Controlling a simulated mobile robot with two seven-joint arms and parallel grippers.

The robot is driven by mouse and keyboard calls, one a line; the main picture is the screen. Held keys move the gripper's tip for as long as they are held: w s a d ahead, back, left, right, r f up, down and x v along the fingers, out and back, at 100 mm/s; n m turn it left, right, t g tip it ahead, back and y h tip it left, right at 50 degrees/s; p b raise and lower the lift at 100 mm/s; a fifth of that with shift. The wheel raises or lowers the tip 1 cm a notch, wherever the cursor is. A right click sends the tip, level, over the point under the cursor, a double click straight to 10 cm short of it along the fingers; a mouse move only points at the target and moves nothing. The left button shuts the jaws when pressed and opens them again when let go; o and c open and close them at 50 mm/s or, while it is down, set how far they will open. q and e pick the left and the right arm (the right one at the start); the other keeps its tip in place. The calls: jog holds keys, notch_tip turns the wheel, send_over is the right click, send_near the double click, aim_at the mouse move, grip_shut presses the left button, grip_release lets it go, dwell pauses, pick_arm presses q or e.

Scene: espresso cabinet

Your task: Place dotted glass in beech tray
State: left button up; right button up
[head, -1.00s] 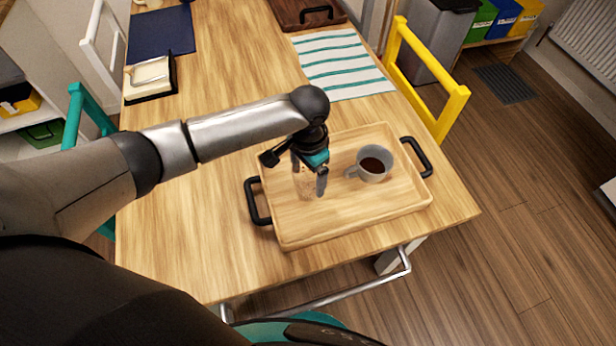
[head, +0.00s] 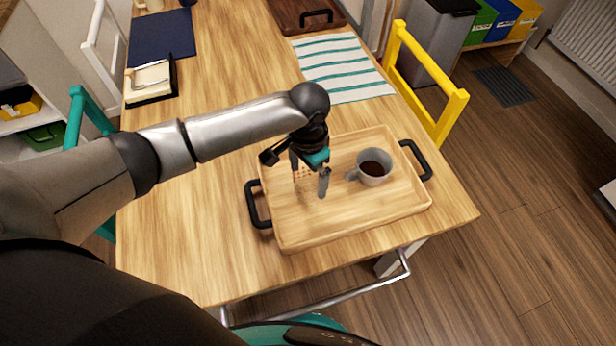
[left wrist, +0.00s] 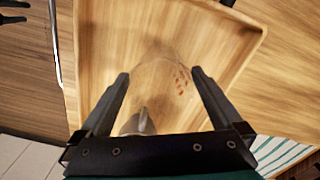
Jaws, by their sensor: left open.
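The beech tray (head: 345,222) lies on the table, with black handles at its two ends. My left gripper (head: 309,180) is over the left part of the tray, fingers down and open. The dotted glass (head: 303,174) is clear with small reddish dots and is in the tray by the gripper's fingers, partly hidden by them. In the left wrist view, the glass (left wrist: 180,80) shows faintly near the open fingertips (left wrist: 158,75). Its outline is hard to see, so I cannot tell whether a finger touches it.
A grey mug of dark liquid (head: 374,167) stands in the tray right of the gripper. A striped cloth (head: 345,68), a dark tray (head: 305,14) and a navy mat (head: 163,35) lie farther back. The table left of the tray is clear.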

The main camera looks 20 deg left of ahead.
pick_arm(q)
notch_tip(320, 180, up, 10)
jog(key=p, duration=0.2)
